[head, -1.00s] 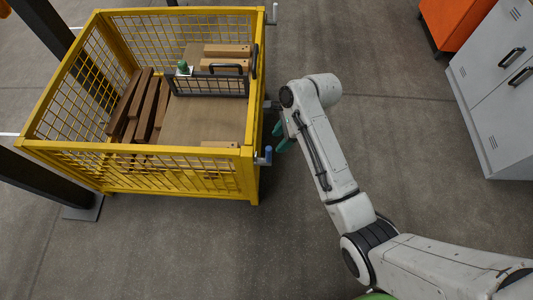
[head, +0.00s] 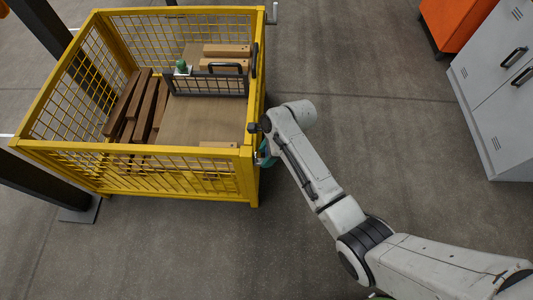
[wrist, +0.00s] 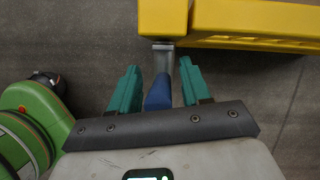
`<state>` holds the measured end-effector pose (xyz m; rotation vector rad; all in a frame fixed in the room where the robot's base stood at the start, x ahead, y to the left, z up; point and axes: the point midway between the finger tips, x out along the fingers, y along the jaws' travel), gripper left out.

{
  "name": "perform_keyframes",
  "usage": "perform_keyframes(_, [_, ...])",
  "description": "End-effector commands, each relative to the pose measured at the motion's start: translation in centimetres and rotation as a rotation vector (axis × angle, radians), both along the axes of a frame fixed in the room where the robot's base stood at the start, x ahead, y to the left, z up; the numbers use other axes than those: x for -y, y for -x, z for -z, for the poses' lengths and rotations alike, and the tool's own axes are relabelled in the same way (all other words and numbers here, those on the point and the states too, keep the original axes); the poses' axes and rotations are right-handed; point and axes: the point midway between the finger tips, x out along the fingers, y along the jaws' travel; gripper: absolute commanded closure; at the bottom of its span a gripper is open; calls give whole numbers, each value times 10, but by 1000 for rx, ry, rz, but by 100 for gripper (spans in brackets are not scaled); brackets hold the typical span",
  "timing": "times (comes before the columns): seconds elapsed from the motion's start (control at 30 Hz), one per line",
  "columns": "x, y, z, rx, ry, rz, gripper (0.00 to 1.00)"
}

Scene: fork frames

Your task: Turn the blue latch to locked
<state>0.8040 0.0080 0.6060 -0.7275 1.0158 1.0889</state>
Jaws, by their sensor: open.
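The blue latch (wrist: 159,93) has a blue grip on a grey metal stem, which joins the corner post of the yellow mesh cage (head: 180,151). In the wrist view the teal fingers of my gripper (wrist: 160,72) are open, one on each side of the blue grip, with gaps showing on both sides. In the head view my gripper (head: 265,155) is at the cage's near right corner, and it and my wrist hide the latch.
Brown wooden bars (head: 143,105) and a small mesh divider (head: 225,87) are inside the cage. A crank-like handle (head: 272,13) shows at the far right corner. A grey cabinet (head: 500,100) and an orange unit (head: 450,22) stand at the right. The floor between is clear.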

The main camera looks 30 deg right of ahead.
Motion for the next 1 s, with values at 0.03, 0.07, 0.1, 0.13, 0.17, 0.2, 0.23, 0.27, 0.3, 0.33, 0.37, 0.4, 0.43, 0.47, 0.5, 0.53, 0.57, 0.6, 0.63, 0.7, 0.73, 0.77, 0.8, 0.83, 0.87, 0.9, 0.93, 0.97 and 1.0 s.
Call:
perform_keyframes(0.03, [0, 0, 0, 0, 0, 0, 53])
perform_keyframes(0.07, [0, 0, 0, 0, 0, 0, 53])
perform_keyframes(0.1, [0, 0, 0, 0, 0, 0, 53])
perform_keyframes(0.13, [0, 0, 0, 0, 0, 0, 53])
perform_keyframes(0.17, [0, 0, 0, 0, 0, 0, 53])
perform_keyframes(0.2, [0, 0, 0, 0, 0, 0, 54])
perform_keyframes(0.23, [0, 0, 0, 0, 0, 0, 57])
perform_keyframes(0.27, [0, 0, 0, 0, 0, 0, 60])
perform_keyframes(0.3, [0, 0, 0, 0, 0, 0, 64])
perform_keyframes(0.33, [0, 0, 0, 0, 0, 0, 67])
perform_keyframes(0.37, [0, 0, 0, 0, 0, 0, 70])
perform_keyframes(0.4, [0, 0, 0, 0, 0, 0, 74])
perform_keyframes(0.43, [0, 0, 0, 0, 0, 0, 76])
perform_keyframes(0.47, [0, 0, 0, 0, 0, 0, 79])
perform_keyframes(0.5, [0, 0, 0, 0, 0, 0, 83])
perform_keyframes(0.53, [0, 0, 0, 0, 0, 0, 86])
perform_keyframes(0.57, [0, 0, 0, 0, 0, 0, 89])
perform_keyframes(0.6, [0, 0, 0, 0, 0, 0, 93])
perform_keyframes(0.63, [0, 0, 0, 0, 0, 0, 96])
perform_keyframes(0.7, [0, 0, 0, 0, 0, 0, 100])
perform_keyframes(0.73, [0, 0, 0, 0, 0, 0, 100])
perform_keyframes(0.77, [0, 0, 0, 0, 0, 0, 100])
perform_keyframes(0.8, [0, 0, 0, 0, 0, 0, 100])
perform_keyframes(0.83, [0, 0, 0, 0, 0, 0, 100])
perform_keyframes(0.87, [0, 0, 0, 0, 0, 0, 100])
perform_keyframes(0.9, [0, 0, 0, 0, 0, 0, 100])
perform_keyframes(0.93, [0, 0, 0, 0, 0, 0, 100])
perform_keyframes(0.97, [0, 0, 0, 0, 0, 0, 100])
perform_keyframes(1.0, [0, 0, 0, 0, 0, 0, 100])
